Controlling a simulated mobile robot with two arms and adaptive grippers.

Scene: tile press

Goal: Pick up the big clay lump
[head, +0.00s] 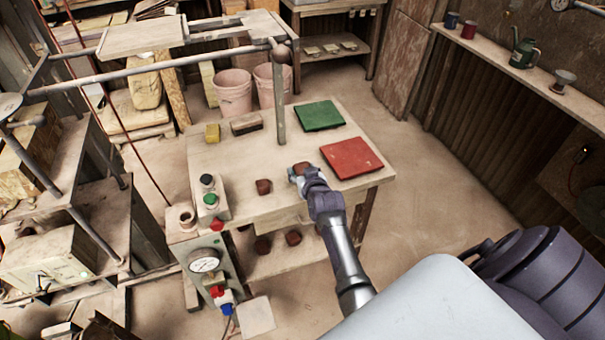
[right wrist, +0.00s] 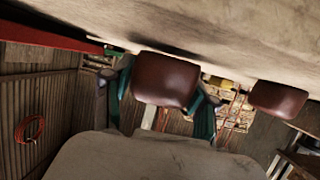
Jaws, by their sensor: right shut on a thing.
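A reddish-brown clay lump (right wrist: 165,80) sits between the fingers of my right gripper (head: 299,173), which is shut on it. In the head view the gripper partly hides this lump (head: 302,167), at the right middle of the wooden table (head: 235,160). I cannot tell whether it touches the tabletop. A second brown lump (head: 264,187) rests on the table to the left, apart from the gripper; it also shows in the right wrist view (right wrist: 277,98). The held lump looks larger there, but may be closer. My left gripper is not in view.
A red mat (head: 351,158) lies just right of the gripper, and a green mat (head: 319,116) behind it. An upright metal post (head: 279,122) stands behind the lumps. A button box (head: 210,197) is at the table's left. More lumps (head: 262,246) lie on the lower shelf.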

